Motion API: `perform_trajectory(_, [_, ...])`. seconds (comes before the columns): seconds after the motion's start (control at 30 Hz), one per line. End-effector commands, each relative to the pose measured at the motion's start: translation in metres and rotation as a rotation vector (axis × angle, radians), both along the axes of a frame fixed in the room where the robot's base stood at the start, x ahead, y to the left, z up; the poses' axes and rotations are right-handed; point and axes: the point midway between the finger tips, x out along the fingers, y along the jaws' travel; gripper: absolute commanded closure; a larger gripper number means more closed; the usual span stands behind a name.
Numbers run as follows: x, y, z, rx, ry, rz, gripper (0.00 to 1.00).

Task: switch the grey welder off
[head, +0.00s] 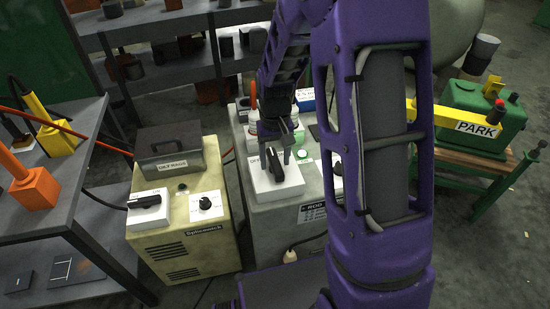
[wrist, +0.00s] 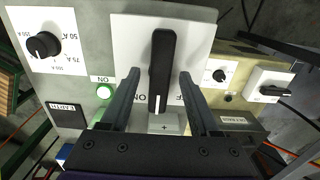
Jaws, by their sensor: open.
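The grey welder (head: 272,235) stands behind and partly left of my purple arm in the head view. Its rotary switch has a black handle (wrist: 161,60) on a white plate (wrist: 125,40). In the wrist view the handle is upright, its white mark down, between a partly hidden ON at left and OFF at right. My gripper (wrist: 159,75) is open, one finger on each side of the handle, with visible gaps; contact cannot be seen. In the head view my gripper (head: 284,140) is over the switch. A green lamp (wrist: 104,92) beside an ON label looks lit.
A beige machine (head: 185,240) with a similar switch (head: 148,203) and a grey box (head: 178,150) on top stands left of the welder. Bottles (head: 252,122) stand on the welder behind the switch.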

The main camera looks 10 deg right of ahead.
Motion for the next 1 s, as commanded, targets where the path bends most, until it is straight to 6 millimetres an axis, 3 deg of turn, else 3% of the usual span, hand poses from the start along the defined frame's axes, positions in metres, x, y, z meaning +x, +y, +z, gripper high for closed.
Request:
perform_trajectory(0.03, [0.0000, 0.0000, 0.0001, 0.000, 0.000, 0.000, 0.38])
perform_trajectory(0.3, [0.0001, 0.0000, 0.0003, 0.000, 0.000, 0.000, 0.86])
perform_trajectory(0.4, [0.0001, 0.0000, 0.0003, 0.000, 0.000, 0.000, 1.00])
perform_trajectory(0.77, [0.0002, 0.0001, 0.0007, 0.000, 0.000, 0.024, 1.00])
perform_trajectory(1.0, [0.0002, -0.0006, 0.0013, 0.000, 0.000, 0.139, 1.00])
